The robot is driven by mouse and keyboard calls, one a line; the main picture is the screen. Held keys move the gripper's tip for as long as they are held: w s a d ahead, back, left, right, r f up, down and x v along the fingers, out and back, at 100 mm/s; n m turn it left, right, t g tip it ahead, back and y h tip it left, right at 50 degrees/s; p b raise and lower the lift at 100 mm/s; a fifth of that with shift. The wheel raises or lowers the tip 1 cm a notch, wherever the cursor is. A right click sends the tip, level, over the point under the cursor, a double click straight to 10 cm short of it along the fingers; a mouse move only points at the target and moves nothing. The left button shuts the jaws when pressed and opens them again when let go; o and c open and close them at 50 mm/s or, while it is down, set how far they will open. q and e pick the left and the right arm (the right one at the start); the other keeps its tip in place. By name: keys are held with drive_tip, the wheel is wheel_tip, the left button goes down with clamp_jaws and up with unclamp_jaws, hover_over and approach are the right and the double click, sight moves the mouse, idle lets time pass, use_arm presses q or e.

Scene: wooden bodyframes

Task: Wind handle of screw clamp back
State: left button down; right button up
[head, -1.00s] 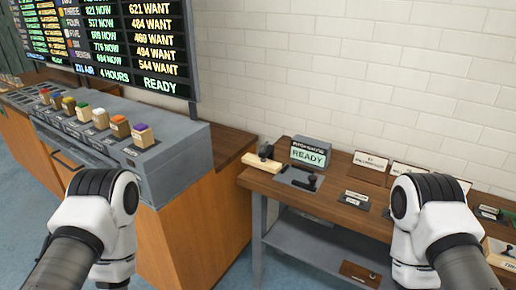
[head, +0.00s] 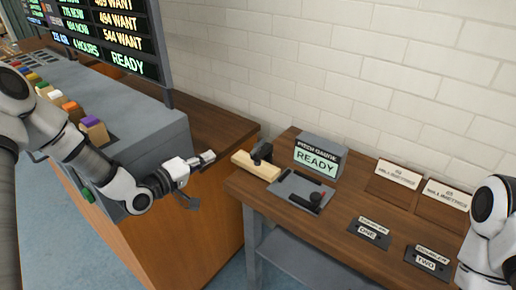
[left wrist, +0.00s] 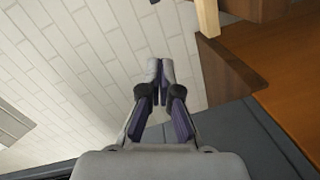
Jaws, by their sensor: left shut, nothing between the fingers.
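A pale wooden block (head: 255,165) lies at the left end of the bench, with a dark fitting (head: 262,152) on it. This may be the screw clamp, but its handle is not clear. Beside it is a grey plate (head: 298,190) with a dark bar and a small dark knob (head: 316,197). My left gripper (head: 207,157) is shut and empty, in the air left of the block. In the left wrist view its fingertips (left wrist: 160,70) are together, and a pale wooden piece (left wrist: 207,15) shows at the top. My right gripper is out of view.
A sign reading READY (head: 318,158) stands behind the plate on the brown bench (head: 335,225). Labelled plates lie to its right. A grey console (head: 150,120) with coloured blocks is at the left, under a display board (head: 110,35). A white brick wall is behind.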

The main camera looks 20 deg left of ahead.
sight(257, 147)
use_arm(q)
drive_tip(key=w+d+f+p, duration=0.1)
drive_tip(key=w+d, duration=0.6)
drive_tip(key=w, duration=0.1)
drive_tip(key=shift+d+f, duration=0.25)
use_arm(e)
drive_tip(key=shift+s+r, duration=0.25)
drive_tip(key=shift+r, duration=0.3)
